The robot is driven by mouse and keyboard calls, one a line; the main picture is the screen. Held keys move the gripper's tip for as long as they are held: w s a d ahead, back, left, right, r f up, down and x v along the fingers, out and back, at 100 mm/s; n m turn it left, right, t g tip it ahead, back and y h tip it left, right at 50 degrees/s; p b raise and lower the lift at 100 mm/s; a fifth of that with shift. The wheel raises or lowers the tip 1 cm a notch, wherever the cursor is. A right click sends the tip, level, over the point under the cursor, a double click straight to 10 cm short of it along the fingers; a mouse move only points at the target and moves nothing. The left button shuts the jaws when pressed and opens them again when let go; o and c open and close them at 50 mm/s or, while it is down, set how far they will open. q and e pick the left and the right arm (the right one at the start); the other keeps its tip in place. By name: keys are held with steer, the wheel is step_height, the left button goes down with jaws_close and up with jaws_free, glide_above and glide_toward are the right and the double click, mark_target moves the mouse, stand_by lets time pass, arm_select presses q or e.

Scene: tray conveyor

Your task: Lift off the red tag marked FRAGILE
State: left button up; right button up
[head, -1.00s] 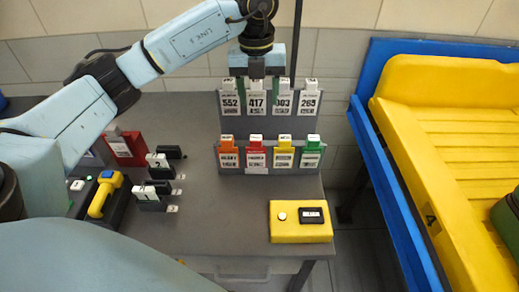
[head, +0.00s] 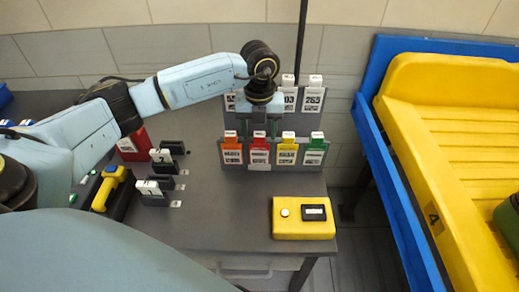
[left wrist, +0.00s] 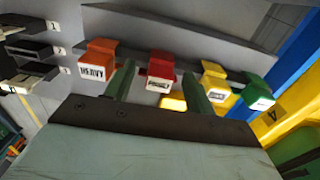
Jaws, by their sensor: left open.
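The red tag (head: 259,154) hangs in the front row of the tag rack (head: 275,166), between the orange tag (head: 231,152) and the yellow tag (head: 287,153). In the left wrist view the red tag's top (left wrist: 158,72) carries a white label, too small to read surely; the orange one (left wrist: 97,62) reads HEAVY. My left gripper (head: 259,131) is open and points down above the red tag. In the left wrist view its two green fingers (left wrist: 158,85) stand on either side of the red tag's top, apart from it. My right gripper is not in view.
A green tag (head: 314,152) ends the front row. White tags (head: 312,95) hang in the row behind. A yellow box with a button (head: 303,221) stands at the table's front right. A yellow scanner (head: 108,188) and black holders (head: 160,185) are at the left.

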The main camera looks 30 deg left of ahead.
arm_select(q)
steer(key=shift+f, duration=0.3)
jaws_close()
steer(key=shift+r, duration=0.2)
steer(key=shift+s+d+r, duration=0.1)
steer(key=shift+r, duration=0.1)
steer(key=r, duration=0.6)
steer(key=shift+s+d+r, duration=0.2)
steer(key=shift+s, duration=0.15)
steer(key=s+d, duration=0.5)
steer(key=s, duration=0.3)
steer(key=s+d+b, duration=0.1)
steer(key=s+d, duration=0.4)
steer(key=s, duration=0.3)
steer(key=shift+r, duration=0.1)
step_height(320, 180, up, 6)
steer(key=p, duration=0.4)
